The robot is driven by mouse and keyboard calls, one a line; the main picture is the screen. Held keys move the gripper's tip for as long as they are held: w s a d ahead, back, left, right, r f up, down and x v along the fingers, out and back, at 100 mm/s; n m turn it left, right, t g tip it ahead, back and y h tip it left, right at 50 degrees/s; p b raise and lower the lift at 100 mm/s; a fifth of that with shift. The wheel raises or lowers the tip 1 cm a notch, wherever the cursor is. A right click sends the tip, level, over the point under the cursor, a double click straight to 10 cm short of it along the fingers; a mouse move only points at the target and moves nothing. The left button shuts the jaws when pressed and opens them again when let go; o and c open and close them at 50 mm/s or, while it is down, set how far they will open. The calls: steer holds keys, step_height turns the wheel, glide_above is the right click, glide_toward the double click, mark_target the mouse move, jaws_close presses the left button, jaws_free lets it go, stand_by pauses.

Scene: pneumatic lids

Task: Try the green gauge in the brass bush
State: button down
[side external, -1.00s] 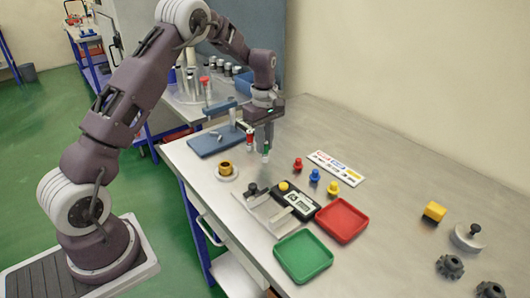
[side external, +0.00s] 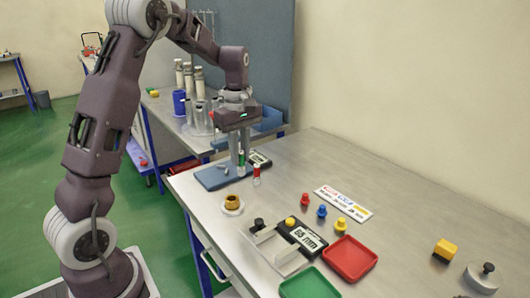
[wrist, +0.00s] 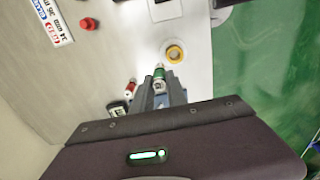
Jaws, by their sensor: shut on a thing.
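My gripper (side external: 241,160) is shut on the green gauge (side external: 241,157), which hangs between the fingertips. In the wrist view the green gauge (wrist: 159,73) points out from the jaws, with the brass bush (wrist: 175,54) just beyond it. In the side view the brass bush (side external: 232,202) sits on a pale round base on the bench, apart from the gauge, which appears above and behind it. A red gauge (side external: 256,176) stands upright to the right of my gripper. The lower end of the green gauge is hard to make out.
A blue stand base (side external: 210,178) and a dark display unit (side external: 259,160) are close behind my gripper. Red (side external: 305,199), blue (side external: 322,211) and yellow (side external: 341,226) knobs stand to the right. A red tray (side external: 348,259) and green tray (side external: 309,285) lie in front. The right bench is mostly clear.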

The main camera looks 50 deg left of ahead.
steer(key=s+f, duration=0.3)
steer(key=f, duration=0.3)
steer(key=shift+s, duration=0.3)
steer(key=shift+f, duration=1.1)
stand_by(2.3)
steer(key=shift+r, duration=1.3)
stand_by(0.7)
steer(key=shift+r, duration=2.4)
